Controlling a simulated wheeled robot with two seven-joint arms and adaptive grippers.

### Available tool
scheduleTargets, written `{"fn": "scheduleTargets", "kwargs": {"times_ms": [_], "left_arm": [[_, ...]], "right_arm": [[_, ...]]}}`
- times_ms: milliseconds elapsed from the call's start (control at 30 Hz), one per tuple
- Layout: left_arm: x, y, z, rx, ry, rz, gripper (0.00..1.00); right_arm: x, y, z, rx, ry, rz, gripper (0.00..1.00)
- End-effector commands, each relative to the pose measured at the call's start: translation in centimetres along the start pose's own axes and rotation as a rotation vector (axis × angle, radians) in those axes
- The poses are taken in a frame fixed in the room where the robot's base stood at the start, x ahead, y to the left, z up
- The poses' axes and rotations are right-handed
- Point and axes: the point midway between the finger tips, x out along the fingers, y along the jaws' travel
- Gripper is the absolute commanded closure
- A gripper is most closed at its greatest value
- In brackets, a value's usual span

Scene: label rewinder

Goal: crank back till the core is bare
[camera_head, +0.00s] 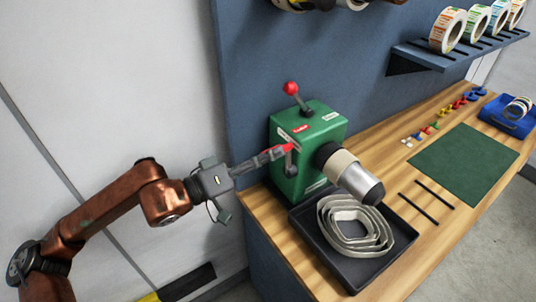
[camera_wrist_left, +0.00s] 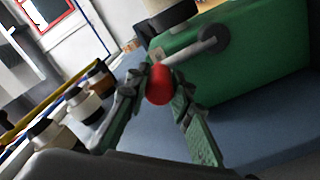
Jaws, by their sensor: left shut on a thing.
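The green rewinder box (camera_head: 310,130) stands on the wooden bench and also shows in the left wrist view (camera_wrist_left: 255,65). Its crank arm (camera_head: 290,163) is on the face toward my left arm; in the left wrist view the grey crank arm (camera_wrist_left: 190,48) ends in a red grip (camera_wrist_left: 159,84). My left gripper (camera_head: 279,152) is shut on this red crank grip. A spindle sticks out at the right, with a beige band (camera_head: 338,166) near the box, then a bare silver length (camera_head: 357,182) and a dark end. A loose pale strip (camera_head: 352,226) lies coiled below.
The strip lies in a black tray (camera_head: 388,251) under the spindle. A red-knobbed lever (camera_head: 291,89) rises from the box top. A green mat (camera_head: 464,164), two black bars, small coloured pieces and a blue bin (camera_head: 507,117) lie rightward. Label rolls (camera_head: 448,30) stand on a wall shelf.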

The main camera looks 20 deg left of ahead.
Motion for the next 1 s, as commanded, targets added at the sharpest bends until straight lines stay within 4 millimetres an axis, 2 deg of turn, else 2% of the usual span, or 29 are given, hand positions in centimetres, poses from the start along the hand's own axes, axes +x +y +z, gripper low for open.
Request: {"fn": "scheduleTargets", "kwargs": {"times_ms": [533, 567, 800, 1000], "left_arm": [[-0.02, 0.31, 0.55, 0.023, -0.008, 0.003, 1.00], [-0.02, 0.30, 0.55, 0.023, -0.008, 0.003, 0.78], [-0.01, 0.20, 0.40, 0.024, -0.005, 0.001, 0.62], [0.00, 0.15, 0.32, 0.025, -0.003, 0.000, 0.61]], "right_arm": [[-0.61, -0.20, -0.35, 0.000, 0.002, -0.003, 0.44], [-0.61, -0.20, -0.36, 0.000, 0.002, -0.003, 0.44], [-0.61, -0.21, -0.39, 0.000, 0.003, -0.003, 0.44], [-0.60, -0.21, -0.39, 0.000, 0.003, -0.003, 0.44]]}}
